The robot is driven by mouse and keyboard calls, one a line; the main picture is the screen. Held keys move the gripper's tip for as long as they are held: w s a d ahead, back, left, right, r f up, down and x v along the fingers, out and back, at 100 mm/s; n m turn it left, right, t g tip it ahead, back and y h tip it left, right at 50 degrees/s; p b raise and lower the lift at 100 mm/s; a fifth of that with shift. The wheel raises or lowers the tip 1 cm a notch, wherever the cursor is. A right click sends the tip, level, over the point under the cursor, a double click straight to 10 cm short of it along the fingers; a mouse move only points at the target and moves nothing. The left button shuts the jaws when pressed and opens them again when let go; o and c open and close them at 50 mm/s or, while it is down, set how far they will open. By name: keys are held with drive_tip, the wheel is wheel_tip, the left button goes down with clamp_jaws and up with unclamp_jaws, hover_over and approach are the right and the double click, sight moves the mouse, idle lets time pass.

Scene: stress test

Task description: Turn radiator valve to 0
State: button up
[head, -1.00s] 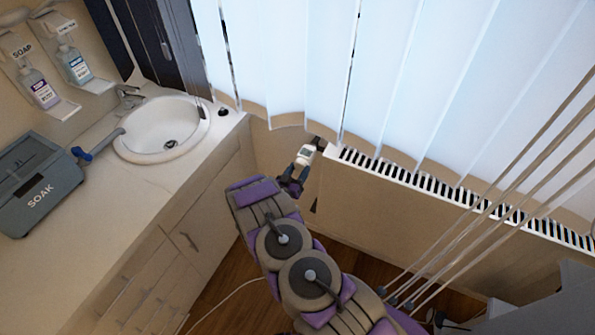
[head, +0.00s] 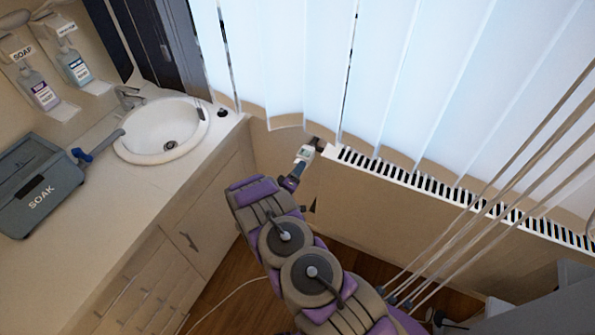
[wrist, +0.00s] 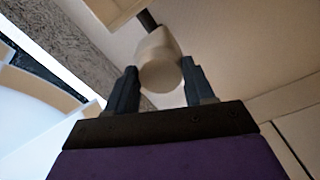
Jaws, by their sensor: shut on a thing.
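The white radiator valve (head: 305,154) sits at the left end of the radiator (head: 430,200), below the window blinds. It also shows in the wrist view as a pale rounded knob (wrist: 160,62) with a dark pipe behind it. My gripper (head: 297,170) reaches up to the valve. In the wrist view my gripper (wrist: 158,82) has one dark finger on each side of the knob and is shut on it. The number scale on the valve is too small to read in the head view and does not show in the wrist view.
A counter with a white sink (head: 162,130) and a grey SOAK box (head: 40,185) stands at the left. Two soap dispensers hang above it. Vertical blinds (head: 420,80) hang behind the radiator. Several thin rods or cords (head: 500,190) cross the right side.

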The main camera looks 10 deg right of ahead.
drive_tip(key=n, duration=1.2)
drive_tip(key=shift+a+n, duration=0.15)
drive_tip(key=shift+n, duration=2.15)
drive_tip(key=o, duration=1)
drive_tip(key=shift+w, duration=0.1)
drive_tip(key=shift+o, duration=0.2)
drive_tip(key=p+v, duration=0.1)
drive_tip(key=v, duration=1.6)
drive_tip(key=shift+a+p, duration=0.15)
drive_tip(key=shift+p, duration=0.15)
